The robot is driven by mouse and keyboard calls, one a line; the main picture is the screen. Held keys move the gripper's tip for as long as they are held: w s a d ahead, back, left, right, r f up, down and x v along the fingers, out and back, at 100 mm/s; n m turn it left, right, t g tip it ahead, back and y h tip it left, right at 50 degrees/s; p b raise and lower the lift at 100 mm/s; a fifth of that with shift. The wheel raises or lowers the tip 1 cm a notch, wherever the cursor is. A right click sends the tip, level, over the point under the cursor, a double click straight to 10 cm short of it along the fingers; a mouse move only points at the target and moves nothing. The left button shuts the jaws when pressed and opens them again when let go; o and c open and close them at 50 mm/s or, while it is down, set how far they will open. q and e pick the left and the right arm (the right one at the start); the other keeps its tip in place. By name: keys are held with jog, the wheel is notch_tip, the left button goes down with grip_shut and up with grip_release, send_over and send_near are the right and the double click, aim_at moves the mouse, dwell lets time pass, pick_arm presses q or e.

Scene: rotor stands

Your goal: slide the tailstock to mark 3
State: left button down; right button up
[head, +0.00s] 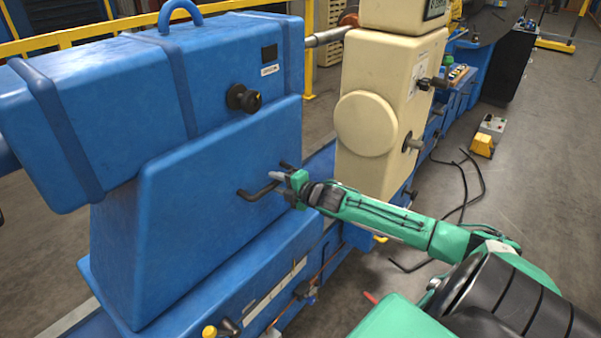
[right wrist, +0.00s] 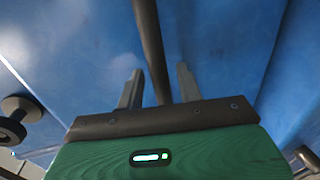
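The tailstock (head: 200,210) is a large blue housing at the left of the head view, standing on a blue bed (head: 262,290). A bent black handle (head: 257,192) sticks out of its side. My right gripper (head: 283,173) is at this handle. In the right wrist view, the two grey fingers of the right gripper (right wrist: 159,80) are apart. A dark bar (right wrist: 150,40), seemingly the handle, runs between them, with gaps on both sides. A pale strip (head: 272,293) lies along the bed; its marks are too small to read. My left gripper is out of view.
A black knob (head: 243,98) sits higher on the tailstock. A cream housing (head: 385,110) stands beyond it, past a gap. A yellow-knobbed lever (head: 210,332) is at the lower edge. Dark cables (head: 465,190) and a small yellow-and-grey box (head: 487,136) lie on the floor at right.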

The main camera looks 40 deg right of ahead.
jog(key=b+v, duration=0.1)
jog(key=v, duration=1.2)
jog(key=shift+d+f, duration=0.1)
jog(key=shift+f, duration=0.1)
dwell(0.6)
